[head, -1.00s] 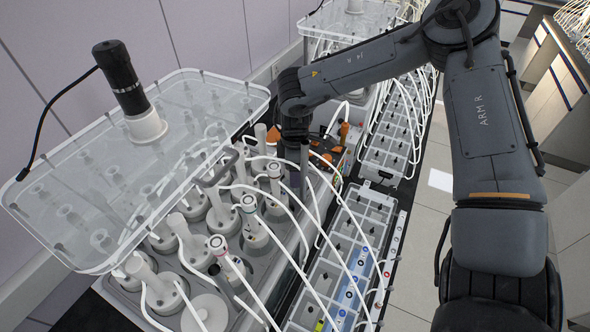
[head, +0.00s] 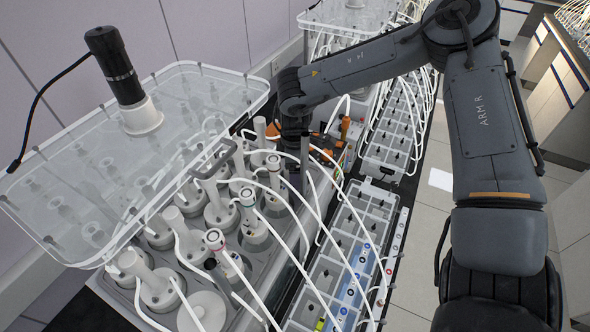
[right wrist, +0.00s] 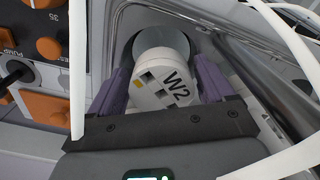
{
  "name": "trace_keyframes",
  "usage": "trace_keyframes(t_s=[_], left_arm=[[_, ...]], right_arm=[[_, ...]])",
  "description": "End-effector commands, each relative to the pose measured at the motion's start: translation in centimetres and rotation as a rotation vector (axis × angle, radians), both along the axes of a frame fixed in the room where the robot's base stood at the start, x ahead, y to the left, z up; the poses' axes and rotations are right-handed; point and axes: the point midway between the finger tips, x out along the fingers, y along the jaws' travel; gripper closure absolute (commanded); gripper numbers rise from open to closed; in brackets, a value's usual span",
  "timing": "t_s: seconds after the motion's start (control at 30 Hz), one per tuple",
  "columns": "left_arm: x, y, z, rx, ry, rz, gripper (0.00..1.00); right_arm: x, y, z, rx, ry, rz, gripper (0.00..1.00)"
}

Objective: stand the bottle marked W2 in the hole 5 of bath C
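The bottle marked W2 (right wrist: 170,88) shows in the right wrist view, its white marked end towards the camera and a grey-green part beyond. The purple fingers of my right gripper (right wrist: 163,78) lie close along both its sides and appear shut on it. Behind it are a dark rounded recess and a pale rim. In the head view my right gripper (head: 297,135) is dark and partly hidden, at the far right corner of the near bath (head: 262,272). I cannot read which bath is C or which hole is 5. My left gripper is not in view.
The near bath holds several bottles with white tubes arching right. A clear lid with a black motor (head: 115,65) hangs over its left side. An orange-knobbed control panel (right wrist: 42,50) stands beside the gripper. A grey rack (head: 345,255) lies to the right.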

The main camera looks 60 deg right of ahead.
Motion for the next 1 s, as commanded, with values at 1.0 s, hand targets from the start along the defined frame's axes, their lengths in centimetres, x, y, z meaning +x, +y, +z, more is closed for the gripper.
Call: trace_keyframes(t_s=[1.0], left_arm=[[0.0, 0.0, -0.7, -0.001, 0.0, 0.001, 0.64]], right_arm=[[0.0, 0.0, 8.6, 0.0, -0.001, 0.001, 0.07]])
